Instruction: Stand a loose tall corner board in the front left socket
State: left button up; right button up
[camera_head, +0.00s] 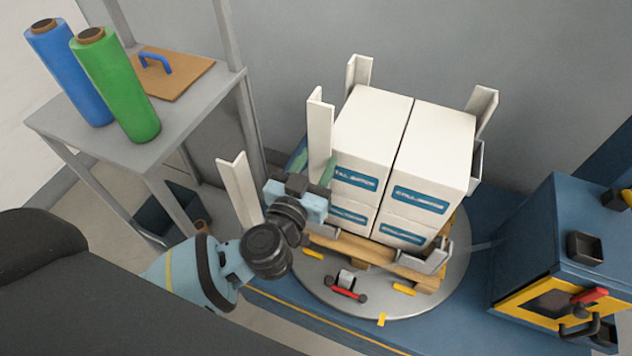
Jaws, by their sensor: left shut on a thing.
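My left gripper (303,193) is shut on a tall white corner board (319,135), which rises upright beside the left side of the stacked boxes. The board's lower end is hidden behind the gripper, so I cannot tell whether it sits in the front left socket, which is also hidden. Another white corner board (239,190) stands to the left of the gripper, its foot hidden by my arm. Boards also stand at the back left (358,70) and back right (484,108) corners of the load. My right gripper is not in view.
White boxes (396,147) stand on a wooden pallet (350,249) on a round grey turntable (385,300). The front right metal socket (433,257) holds no board. A shelf (195,112) with blue and green rolls is at left; a blue cabinet (535,235) is at right.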

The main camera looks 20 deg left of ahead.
pick_arm(q)
notch_tip(320, 180, down, 5)
jog(key=b, duration=0.2)
jog(key=shift+b, duration=0.4)
jog(key=shift+f, duration=0.15)
jog(key=o, duration=0.9)
jog(key=shift+o, duration=0.5)
jog(key=shift+s, duration=0.1)
jog(key=p, duration=0.2)
send_near(318, 175)
jog(key=s, duration=0.3)
jog(key=shift+s, duration=0.35)
